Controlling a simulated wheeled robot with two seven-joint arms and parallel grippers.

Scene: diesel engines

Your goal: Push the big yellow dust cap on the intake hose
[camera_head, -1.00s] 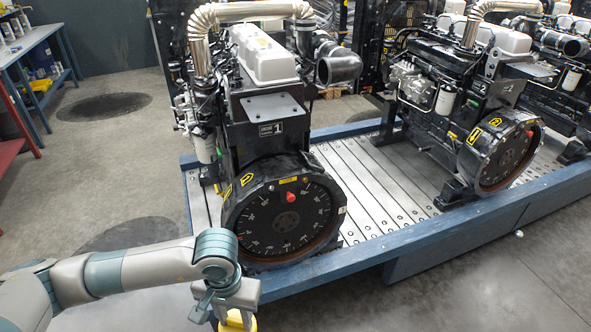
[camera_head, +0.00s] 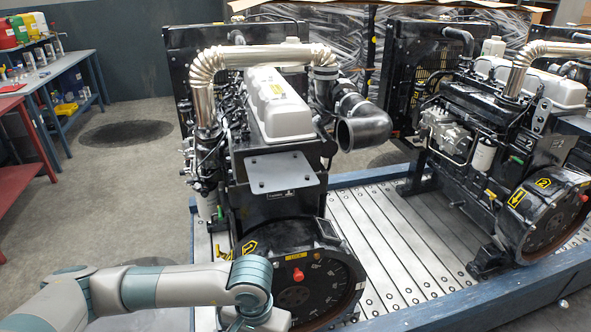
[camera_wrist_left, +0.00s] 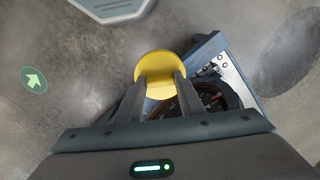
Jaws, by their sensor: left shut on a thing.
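The big yellow dust cap (camera_wrist_left: 160,68) shows in the left wrist view, held between the fingertips of my left gripper (camera_wrist_left: 161,84), which is shut on it. In the head view my left arm comes in from the left, low in front of the near engine, and the gripper and cap are below the picture edge. The intake hose (camera_head: 363,128) is a black elbow at the upper right of the near engine. Its round open end faces toward me, well above and right of my left arm. My right gripper is in neither view.
The near engine (camera_head: 283,105) has a flat grey plate (camera_head: 276,171) and a round flywheel housing (camera_head: 310,280) at its front. It stands on a blue-edged platform (camera_head: 500,305). A second engine (camera_head: 480,115) stands to the right. A blue workbench (camera_head: 75,70) is at the far left.

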